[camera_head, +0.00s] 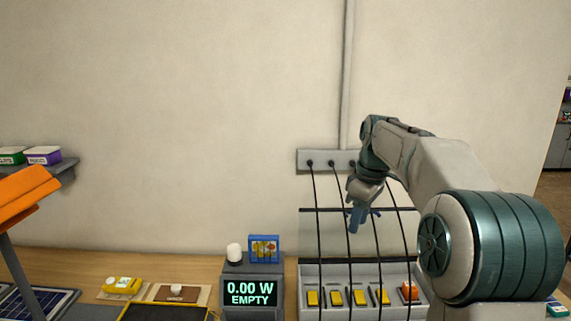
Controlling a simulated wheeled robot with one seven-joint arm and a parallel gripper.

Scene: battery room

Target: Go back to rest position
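My arm reaches in from the right of the head view, and my gripper (357,222) hangs down with its blue fingers in front of the wall. It is above the grey panel (372,277) and close to the black cables in the picture. The fingers are small and seen at an angle, so whether they are open or shut is unclear. I see nothing held in them. My forearm and elbow cover part of the wall and the panel's right side.
Black cables (319,225) run from a wall strip (305,160) to the panel, which has several yellow switches (336,298) and an orange one (409,291). A display (251,293) reads "0.00 W EMPTY". An orange lamp-like object (25,195) stands left. The middle wall is clear.

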